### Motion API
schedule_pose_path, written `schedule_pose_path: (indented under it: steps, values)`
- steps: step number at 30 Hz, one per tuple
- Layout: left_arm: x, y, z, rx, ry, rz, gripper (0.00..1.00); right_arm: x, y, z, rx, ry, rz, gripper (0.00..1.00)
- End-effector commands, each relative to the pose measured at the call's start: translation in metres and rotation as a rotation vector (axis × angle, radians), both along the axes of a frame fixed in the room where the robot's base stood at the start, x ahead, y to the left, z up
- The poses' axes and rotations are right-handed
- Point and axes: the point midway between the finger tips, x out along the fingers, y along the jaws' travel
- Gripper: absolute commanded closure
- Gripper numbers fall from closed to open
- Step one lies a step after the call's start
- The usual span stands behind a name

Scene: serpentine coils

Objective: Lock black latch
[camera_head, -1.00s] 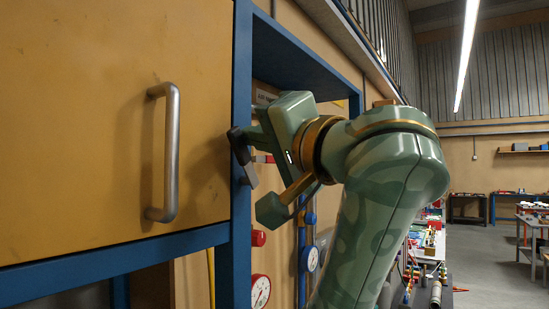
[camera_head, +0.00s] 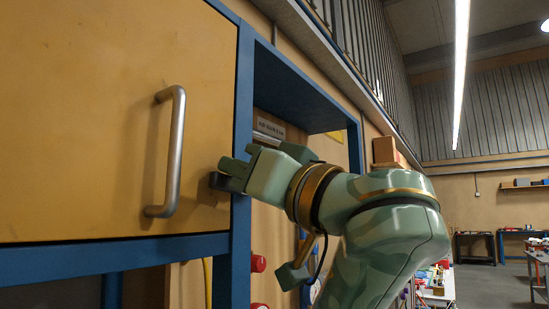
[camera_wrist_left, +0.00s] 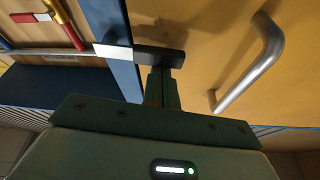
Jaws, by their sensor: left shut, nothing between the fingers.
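The black latch (camera_head: 217,181) sits at the edge between the yellow cabinet door (camera_head: 90,130) and the blue frame post (camera_head: 242,120). In the left wrist view the black latch (camera_wrist_left: 160,56) reaches from the blue post onto the door's face. A pale plate (camera_wrist_left: 112,51) adjoins its post end. My left gripper (camera_head: 229,168) is shut and empty, its fingers right against the latch and hiding part of it in the head view. In the wrist view its fingers (camera_wrist_left: 161,80) meet the side of the latch; exact contact cannot be told. My right gripper is not in view.
A grey metal door handle (camera_head: 174,150) stands out left of the latch. An open blue-framed bay (camera_head: 300,90) lies to the right, with a sign, a yellow hose and red fittings (camera_head: 258,263). Workbenches (camera_head: 475,246) stand far off at the right.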

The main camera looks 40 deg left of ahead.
Motion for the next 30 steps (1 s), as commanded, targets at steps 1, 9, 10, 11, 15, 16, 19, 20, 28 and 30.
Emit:
schedule_pose_path:
  steps: [1, 9, 10, 11, 15, 16, 19, 20, 28, 30]
  values:
    - [-0.0004, -0.0001, -0.0029, 0.000, 0.000, -0.001, 1.00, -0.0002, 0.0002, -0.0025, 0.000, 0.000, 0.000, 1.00]
    - [-0.0022, -0.0003, -0.0074, 0.000, 0.003, 0.000, 1.00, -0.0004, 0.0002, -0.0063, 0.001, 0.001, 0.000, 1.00]
    - [-0.0023, -0.0003, -0.0077, 0.000, 0.003, 0.001, 1.00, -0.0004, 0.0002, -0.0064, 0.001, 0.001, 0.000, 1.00]
    - [-0.0024, -0.0004, -0.0079, 0.000, 0.003, 0.001, 1.00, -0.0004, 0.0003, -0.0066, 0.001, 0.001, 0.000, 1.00]
    - [-0.0026, -0.0004, -0.0085, -0.001, 0.003, 0.001, 1.00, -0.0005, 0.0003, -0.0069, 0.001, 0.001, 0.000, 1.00]
    - [-0.0025, -0.0003, -0.0086, -0.001, 0.003, 0.001, 1.00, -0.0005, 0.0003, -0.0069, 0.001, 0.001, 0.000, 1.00]
    - [-0.0024, -0.0004, -0.0088, -0.001, 0.003, 0.000, 1.00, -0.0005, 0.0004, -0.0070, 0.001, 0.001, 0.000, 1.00]
    - [-0.0025, -0.0003, -0.0089, -0.001, 0.003, 0.000, 1.00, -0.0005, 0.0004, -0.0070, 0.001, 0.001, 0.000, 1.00]
    - [-0.0030, -0.0006, -0.0077, -0.002, 0.003, 0.000, 1.00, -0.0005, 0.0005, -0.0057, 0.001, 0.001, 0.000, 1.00]
    - [-0.0052, -0.0013, -0.0020, -0.001, 0.003, 0.001, 1.00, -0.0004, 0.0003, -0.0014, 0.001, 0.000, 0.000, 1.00]
